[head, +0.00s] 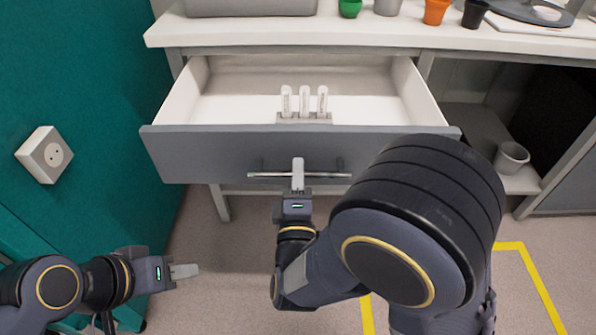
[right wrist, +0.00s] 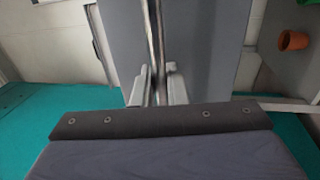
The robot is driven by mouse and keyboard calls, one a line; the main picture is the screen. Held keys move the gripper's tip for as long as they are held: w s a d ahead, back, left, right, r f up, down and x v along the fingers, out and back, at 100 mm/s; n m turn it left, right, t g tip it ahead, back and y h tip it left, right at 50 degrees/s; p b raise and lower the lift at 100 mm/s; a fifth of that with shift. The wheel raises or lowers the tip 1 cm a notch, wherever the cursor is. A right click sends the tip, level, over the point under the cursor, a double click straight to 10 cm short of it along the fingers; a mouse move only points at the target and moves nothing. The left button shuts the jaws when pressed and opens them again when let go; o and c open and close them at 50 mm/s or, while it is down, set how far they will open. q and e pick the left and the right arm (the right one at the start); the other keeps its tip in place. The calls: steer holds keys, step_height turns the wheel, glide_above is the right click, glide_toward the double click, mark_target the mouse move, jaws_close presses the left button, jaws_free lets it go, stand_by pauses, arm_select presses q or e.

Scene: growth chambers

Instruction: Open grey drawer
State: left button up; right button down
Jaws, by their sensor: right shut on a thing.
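The grey drawer (head: 225,155) is pulled out from under the white counter, and its white inside shows. Its metal bar handle (head: 325,175) runs across the grey front. My right gripper (head: 298,172) is shut on the handle near its middle. In the right wrist view the fingers of my right gripper (right wrist: 158,85) are on both sides of the handle bar (right wrist: 156,40), against the grey front (right wrist: 205,50). My left gripper (head: 185,271) is low at the left, away from the drawer; its fingers look close together, and any gap cannot be made out.
A rack with white upright pieces (head: 303,105) stands in the drawer. Green, grey, orange and black pots stand on the counter (head: 330,32). A grey pot (head: 511,158) sits on a shelf at right. A socket box (head: 44,154) is on the teal wall. My right arm covers the drawer's right front.

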steer(key=c, duration=1.6)
jaws_free()
steer(key=shift+o, duration=0.2)
steer(key=s+f, duration=0.1)
steer(key=s, duration=0.6)
steer(key=shift+s+f+p, duration=0.3)
steer(key=shift+s+p, duration=0.05)
steer(key=shift+p, duration=0.1)
